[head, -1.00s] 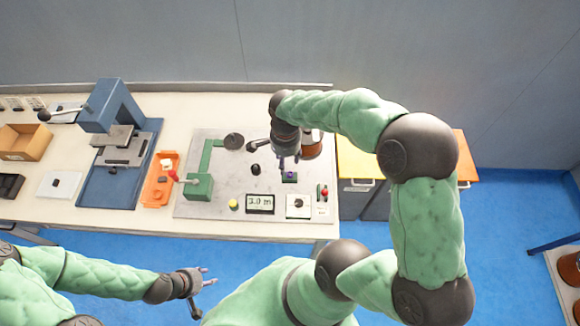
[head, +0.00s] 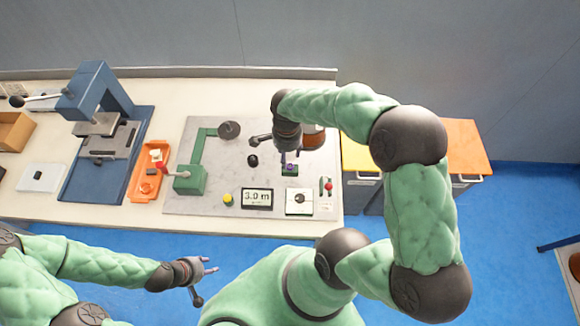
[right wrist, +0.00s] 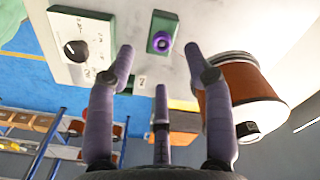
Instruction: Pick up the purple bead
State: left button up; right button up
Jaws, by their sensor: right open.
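The purple bead (right wrist: 163,43) sits on a small green block (right wrist: 161,26) on the bench board. In the head view the bead (head: 290,168) is small, just below my right gripper (head: 289,158). In the right wrist view my right gripper (right wrist: 160,62) is open, its purple fingers spread and empty. The bead appears between and beyond the two outer fingertips, apart from them. My left gripper (head: 212,265) is over the blue floor in front of the bench, its fingers apart and empty.
A copper-coloured spool (right wrist: 245,88) stands close beside the right gripper. A white dial box (head: 299,201), a display (head: 257,198), a yellow knob (head: 228,199) and a green winder arm (head: 192,180) share the grey board. An orange tray (head: 146,186) and blue press (head: 97,91) stand left.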

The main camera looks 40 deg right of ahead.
aim_at(290, 166)
jog(key=shift+s+d+f+b, duration=0.15)
jog(key=shift+f+b, duration=0.1)
jog(key=shift+f, duration=0.85)
jog(key=shift+w+d+f+b, duration=0.1)
jog(key=shift+f+b, duration=0.15)
jog(key=shift+f, duration=0.9)
jog(key=shift+s+d+f+b, duration=0.15)
jog(key=shift+f+b, duration=0.1)
jog(key=shift+f, duration=0.85)
jog(key=shift+w, duration=0.1)
jog(key=c, duration=0.8)
